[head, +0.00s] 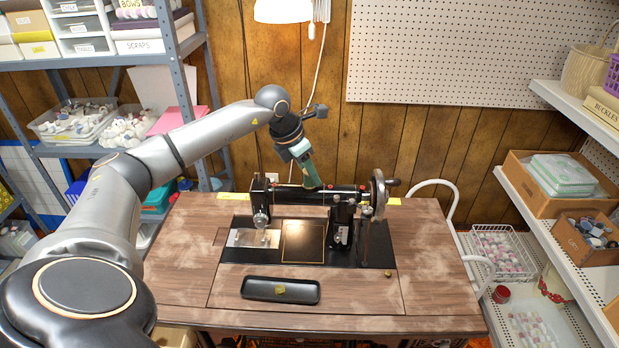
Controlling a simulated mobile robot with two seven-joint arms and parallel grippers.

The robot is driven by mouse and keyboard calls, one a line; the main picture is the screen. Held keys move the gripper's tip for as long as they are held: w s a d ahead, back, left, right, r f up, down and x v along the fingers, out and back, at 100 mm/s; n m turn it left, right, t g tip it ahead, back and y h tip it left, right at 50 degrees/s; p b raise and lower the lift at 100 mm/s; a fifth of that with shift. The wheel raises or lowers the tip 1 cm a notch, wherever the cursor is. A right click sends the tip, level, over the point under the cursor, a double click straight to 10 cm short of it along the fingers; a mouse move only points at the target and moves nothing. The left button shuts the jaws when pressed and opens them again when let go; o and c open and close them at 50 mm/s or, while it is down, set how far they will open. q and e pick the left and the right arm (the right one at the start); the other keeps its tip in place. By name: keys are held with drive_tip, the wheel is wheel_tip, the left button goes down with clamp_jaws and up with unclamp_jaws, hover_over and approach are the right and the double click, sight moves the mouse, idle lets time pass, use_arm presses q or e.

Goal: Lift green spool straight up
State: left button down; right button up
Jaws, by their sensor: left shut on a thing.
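The green spool (309,172) is tilted just above the top of the black sewing machine (300,195). My left gripper (300,152) is shut on the upper part of the spool, reaching in from the upper left. The gripper covers the spool's upper end. I cannot tell whether the spool's lower end touches the machine or is clear of it. My right gripper is not in view.
The machine's handwheel (379,193) stands right of the spool. A black tray (281,290) with a small yellow-green item lies on the wooden table (430,285). A lamp (283,10) hangs above.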

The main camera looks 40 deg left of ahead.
use_arm(q)
wheel_tip(320, 180, up, 10)
drive_tip(key=shift+r+p, duration=2.8)
drive_tip(key=shift+r, duration=0.05)
